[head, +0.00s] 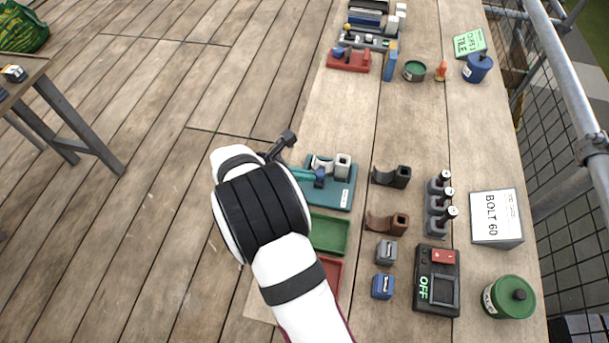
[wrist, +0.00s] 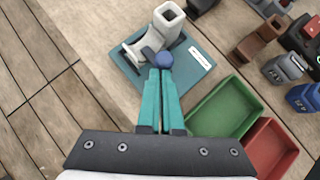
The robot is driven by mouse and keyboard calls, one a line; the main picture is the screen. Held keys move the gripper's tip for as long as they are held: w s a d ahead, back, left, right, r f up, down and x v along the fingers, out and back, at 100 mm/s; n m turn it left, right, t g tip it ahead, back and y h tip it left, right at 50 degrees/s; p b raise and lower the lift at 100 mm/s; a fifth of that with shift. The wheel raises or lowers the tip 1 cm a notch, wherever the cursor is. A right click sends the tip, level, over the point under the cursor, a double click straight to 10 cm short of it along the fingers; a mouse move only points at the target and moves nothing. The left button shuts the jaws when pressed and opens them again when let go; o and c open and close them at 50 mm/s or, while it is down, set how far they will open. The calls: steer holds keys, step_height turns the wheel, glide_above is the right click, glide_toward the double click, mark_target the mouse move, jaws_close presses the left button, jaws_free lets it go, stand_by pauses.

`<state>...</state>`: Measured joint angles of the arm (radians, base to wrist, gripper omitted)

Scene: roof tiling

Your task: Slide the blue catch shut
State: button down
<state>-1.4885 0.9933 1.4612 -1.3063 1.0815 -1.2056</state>
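The blue catch (wrist: 157,57) is a rounded blue piece on a teal base plate (wrist: 128,72), in front of a pale grey bracket with a curved cradle and a square socket (wrist: 169,20). In the head view the catch (head: 320,178) sits near the middle of the plate (head: 342,198). My gripper (wrist: 159,72) has teal fingers lying side by side with only a thin gap, so it looks shut. Its fingertips are right at the near side of the catch and hide part of it. I cannot tell whether they touch it. I see nothing between the fingers.
A green tray (wrist: 228,108) and a red tray (wrist: 270,150) lie right of my gripper. The bench's left strip beyond the plate is clear.

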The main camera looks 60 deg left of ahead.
steer(key=s, duration=0.3)
steer(key=shift+s+r, duration=0.15)
steer(key=shift+s, duration=0.15)
steer(key=v, duration=1)
steer(key=shift+s, duration=0.25)
